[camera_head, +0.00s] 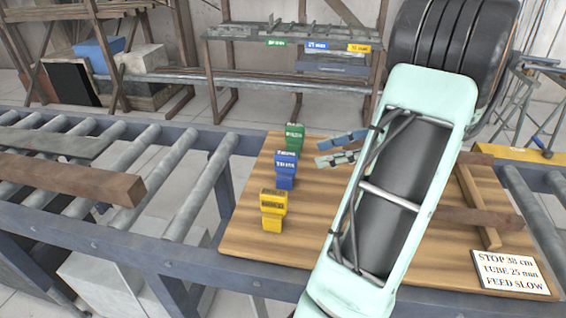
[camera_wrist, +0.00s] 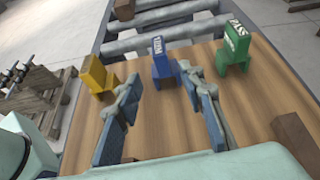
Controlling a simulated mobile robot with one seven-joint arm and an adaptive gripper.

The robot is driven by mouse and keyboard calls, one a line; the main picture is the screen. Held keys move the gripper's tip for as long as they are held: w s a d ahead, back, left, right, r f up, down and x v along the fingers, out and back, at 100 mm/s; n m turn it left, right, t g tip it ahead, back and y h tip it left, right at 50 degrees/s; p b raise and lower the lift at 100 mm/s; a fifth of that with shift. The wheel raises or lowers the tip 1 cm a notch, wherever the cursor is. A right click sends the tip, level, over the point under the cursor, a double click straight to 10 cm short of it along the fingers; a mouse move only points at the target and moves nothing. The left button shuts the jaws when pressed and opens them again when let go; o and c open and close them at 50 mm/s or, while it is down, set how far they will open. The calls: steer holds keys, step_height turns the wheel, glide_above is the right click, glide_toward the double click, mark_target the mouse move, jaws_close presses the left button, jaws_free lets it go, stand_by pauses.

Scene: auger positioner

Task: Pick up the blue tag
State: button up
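The blue tag (camera_head: 286,170) stands upright on the wooden board (camera_head: 245,235), between the green tag (camera_head: 294,137) behind it and the yellow tag (camera_head: 273,210) in front. In the wrist view the blue tag (camera_wrist: 163,66) is at upper middle, with the yellow tag (camera_wrist: 99,75) left and the green tag (camera_wrist: 234,50) right. My gripper (camera_head: 322,153) is open and empty, to the right of the blue tag in the head view. In the wrist view its fingertips (camera_wrist: 161,82) are spread apart, and the blue tag shows beyond them, roughly between them.
A roller conveyor (camera_head: 180,150) with a wooden beam (camera_head: 75,178) lies left of the board. A sign (camera_head: 508,272) and wooden pieces (camera_head: 478,205) are at the board's right. A rack (camera_head: 290,32) with green, blue and yellow labels stands behind.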

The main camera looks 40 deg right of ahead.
mark_target(297, 155)
steer(key=shift+t, duration=0.3)
steer(key=x, duration=0.7)
steer(key=r+x, duration=0.1)
steer(key=x, duration=0.2)
steer(key=shift+w+a+f+p, duration=0.15)
steer(key=shift+w+a+p, duration=0.15)
steer(key=shift+w+p, duration=0.1)
steer(key=shift+s, duration=0.1)
steer(key=shift+c, duration=0.6)
jaws_close()
